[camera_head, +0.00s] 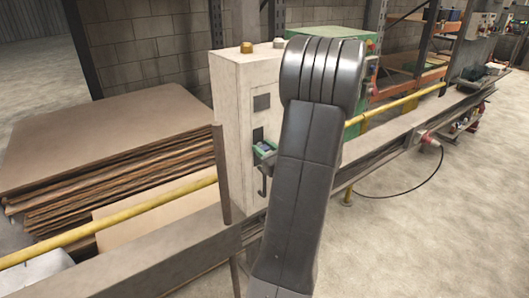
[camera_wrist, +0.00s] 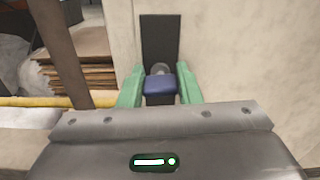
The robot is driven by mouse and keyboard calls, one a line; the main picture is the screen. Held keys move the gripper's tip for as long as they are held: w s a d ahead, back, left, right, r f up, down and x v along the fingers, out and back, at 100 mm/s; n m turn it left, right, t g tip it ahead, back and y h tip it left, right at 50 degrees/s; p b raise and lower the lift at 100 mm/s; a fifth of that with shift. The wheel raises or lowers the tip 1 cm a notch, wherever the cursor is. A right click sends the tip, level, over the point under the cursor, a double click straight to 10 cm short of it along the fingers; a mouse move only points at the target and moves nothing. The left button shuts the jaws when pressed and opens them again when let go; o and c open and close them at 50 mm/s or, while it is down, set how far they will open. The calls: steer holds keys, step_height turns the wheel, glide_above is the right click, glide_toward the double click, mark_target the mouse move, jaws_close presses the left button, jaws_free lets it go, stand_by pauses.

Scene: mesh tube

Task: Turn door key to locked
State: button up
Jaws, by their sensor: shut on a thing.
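A blue key (camera_wrist: 160,84) stands out from a round lock on a dark plate (camera_wrist: 160,38) on a pale cabinet wall in the wrist view. My gripper (camera_wrist: 160,92) has green fingers, one on each side of the blue key, and is shut on it. In the head view my gripper (camera_head: 265,149) is at the front of the cream cabinet (camera_head: 232,95), low on its dark panel. The key itself is mostly hidden there by the fingers. I cannot tell the exact turn of the key.
A yellow rail (camera_head: 110,225) runs past the cabinet at the front left. A stack of brown sheets (camera_head: 110,150) lies to the left. A dark upright post (camera_head: 222,175) stands close to the cabinet's left side. Open floor (camera_head: 440,220) lies to the right.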

steer(key=n+b, duration=0.2)
steer(key=b, duration=0.1)
steer(key=f+n+b, duration=0.1)
steer(key=n+b, duration=0.1)
steer(key=b, duration=0.2)
steer(key=n+b, duration=0.5)
steer(key=b, duration=0.4)
steer(key=shift+s+a+n, duration=0.1)
steer(key=shift+n, duration=0.2)
steer(key=n+b, duration=0.4)
steer(key=b, duration=0.3)
steer(key=n+b, duration=0.3)
steer(key=b, duration=0.1)
steer(key=shift+r, duration=0.2)
steer(key=shift+r+n, duration=0.1)
steer(key=shift+n, duration=0.2)
steer(key=o, duration=1)
